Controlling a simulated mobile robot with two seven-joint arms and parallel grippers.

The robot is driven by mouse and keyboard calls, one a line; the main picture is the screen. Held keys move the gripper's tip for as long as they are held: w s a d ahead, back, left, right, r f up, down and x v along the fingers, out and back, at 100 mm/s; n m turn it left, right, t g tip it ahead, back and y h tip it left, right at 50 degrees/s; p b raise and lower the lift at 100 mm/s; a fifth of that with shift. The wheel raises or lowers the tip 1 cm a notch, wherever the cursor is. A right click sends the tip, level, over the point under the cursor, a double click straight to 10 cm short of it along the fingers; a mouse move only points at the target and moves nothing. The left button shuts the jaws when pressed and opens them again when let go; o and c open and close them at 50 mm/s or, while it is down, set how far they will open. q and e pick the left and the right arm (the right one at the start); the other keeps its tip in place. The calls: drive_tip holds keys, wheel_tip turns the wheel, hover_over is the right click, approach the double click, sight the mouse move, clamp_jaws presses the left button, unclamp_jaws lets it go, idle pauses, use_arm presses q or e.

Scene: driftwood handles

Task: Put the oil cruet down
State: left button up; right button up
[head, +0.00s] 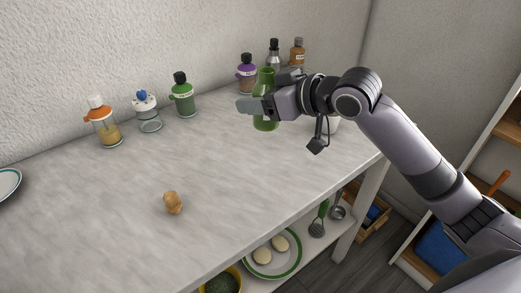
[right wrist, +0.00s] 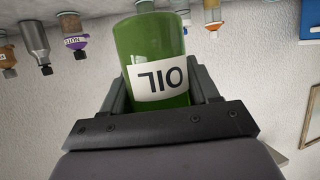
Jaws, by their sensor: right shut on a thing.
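The oil cruet (head: 266,123) is a green bottle in the head view, toward the back right of the grey worktop (head: 130,190). My right gripper (head: 257,106) is shut around its middle, and the cruet looks upright. In the right wrist view the cruet (right wrist: 150,50) stands between the two fingers, with its white "OIL" label upside down in the picture. I cannot tell whether its base touches the worktop. My left gripper is not in view.
Several bottles stand along the wall, among them a green one (head: 183,97), an orange-topped one (head: 103,123) and a purple one (head: 247,74). A small brown lump (head: 173,203) lies near the front. The middle of the worktop is clear. A plate (head: 272,256) sits on the shelf below.

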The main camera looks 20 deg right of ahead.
wheel_tip(320, 180, down, 12)
drive_tip(key=shift+f, duration=0.15)
idle(0.3)
drive_tip(key=shift+f, duration=0.1)
drive_tip(key=o, duration=1.2)
drive_tip(key=shift+f, duration=0.1)
drive_tip(key=shift+c, duration=0.2)
drive_tip(key=shift+r, duration=0.2)
drive_tip(key=b+v, duration=0.1)
drive_tip(key=v, duration=0.9)
drive_tip(key=shift+s+d+r, duration=0.1)
drive_tip(key=shift+s+d, duration=0.15)
drive_tip(key=shift+s, duration=0.05)
drive_tip(key=shift+s+d+r, duration=0.3)
drive_tip(key=shift+s, duration=0.2)
